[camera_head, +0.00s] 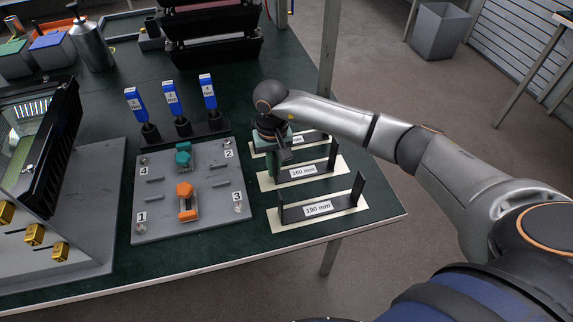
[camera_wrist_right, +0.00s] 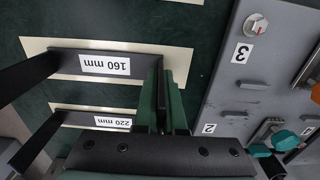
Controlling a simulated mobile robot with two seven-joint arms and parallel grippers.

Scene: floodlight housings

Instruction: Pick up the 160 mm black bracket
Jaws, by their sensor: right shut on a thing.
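The 160 mm black bracket (camera_head: 302,172) is a flat bar with an upright at each end and a white label. It lies over its cream strip on the green bench; I cannot tell any small gap beneath. It also shows in the right wrist view (camera_wrist_right: 66,61). My right gripper (camera_head: 273,163), with green fingers, is shut on the bracket's left upright in the head view. In the right wrist view the fingers (camera_wrist_right: 163,108) close around that upright and partly hide it. The other upright stands free. My left gripper is not in view.
The 190 mm bracket (camera_head: 318,209) stands nearer the bench's front edge. The 220 mm bracket (camera_wrist_right: 93,119) is on the other side, partly behind my right arm in the head view. A grey fixture plate (camera_head: 155,222) and a rack of blue-handled tools (camera_head: 186,138) are to the left.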

